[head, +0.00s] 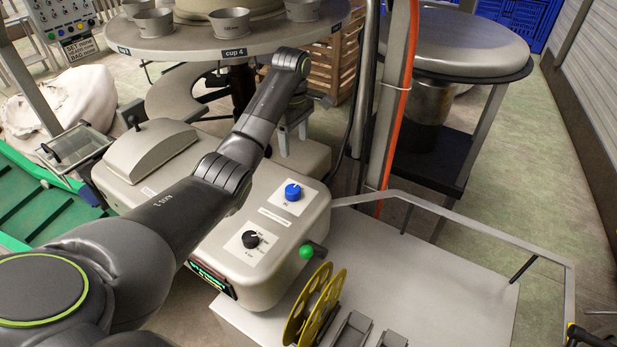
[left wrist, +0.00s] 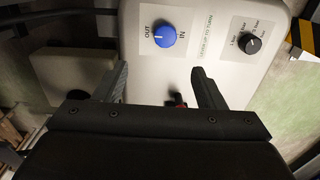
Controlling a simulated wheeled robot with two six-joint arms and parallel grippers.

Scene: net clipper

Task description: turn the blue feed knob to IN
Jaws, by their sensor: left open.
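The blue feed knob (head: 292,192) sits on a white label on top of the beige machine housing (head: 270,265). In the left wrist view the blue knob (left wrist: 165,36) lies between the words OUT, at its left, and IN, at its right. A pale mark on the knob faces the OUT side. My left gripper (left wrist: 162,80) is open and empty, its two fingers apart and short of the knob, not touching it. In the head view my left arm reaches over the housing and its gripper is partly hidden. My right gripper is not clearly visible.
A black selector knob (head: 250,239) and a green ball lever (head: 306,251) are near the blue knob. A small dark and red part (left wrist: 178,100) shows between my fingers. A round table (head: 228,42) with cups stands behind. Yellow reels (head: 312,308) stand in front.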

